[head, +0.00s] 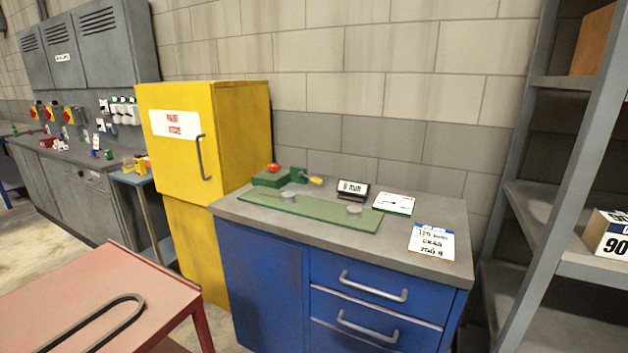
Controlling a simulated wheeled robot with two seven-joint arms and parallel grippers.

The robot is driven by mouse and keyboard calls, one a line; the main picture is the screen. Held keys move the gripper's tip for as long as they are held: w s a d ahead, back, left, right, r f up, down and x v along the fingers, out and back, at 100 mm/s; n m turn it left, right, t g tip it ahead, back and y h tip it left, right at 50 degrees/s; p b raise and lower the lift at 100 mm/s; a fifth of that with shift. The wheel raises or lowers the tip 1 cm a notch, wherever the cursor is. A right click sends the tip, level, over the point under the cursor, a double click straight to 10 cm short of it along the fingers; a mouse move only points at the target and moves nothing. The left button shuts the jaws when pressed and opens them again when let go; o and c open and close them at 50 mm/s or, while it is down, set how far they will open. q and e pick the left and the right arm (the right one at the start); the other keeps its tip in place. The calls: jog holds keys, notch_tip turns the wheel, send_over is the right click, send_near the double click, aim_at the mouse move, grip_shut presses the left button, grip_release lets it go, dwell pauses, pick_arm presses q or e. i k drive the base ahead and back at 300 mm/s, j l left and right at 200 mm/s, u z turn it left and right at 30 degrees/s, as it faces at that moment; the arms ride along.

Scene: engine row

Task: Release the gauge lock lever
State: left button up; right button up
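A green gauge-like fixture (309,210) lies along the top of the blue cabinet, with two grey round discs on its flat base. At its back left is a green block (271,177) with a red knob (274,168) on top. A short lever with a yellow tip (315,180) sticks out to the right of this block. It may be the lock lever, but it is too small to tell its exact position. Neither of my grippers is in view.
The blue cabinet's grey top (446,212) also carries a small dark display (353,191), a white card (394,203) and a paper sign (432,240). A yellow cabinet (204,140) stands left, grey shelving (560,225) right. A red table (150,290) is at front left.

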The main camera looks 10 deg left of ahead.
aim_at(316, 179)
jog(key=i+j+z, duration=0.4)
jog(key=i, duration=0.3)
jog(key=i+j+z, duration=0.4)
jog(key=i+j, duration=0.2)
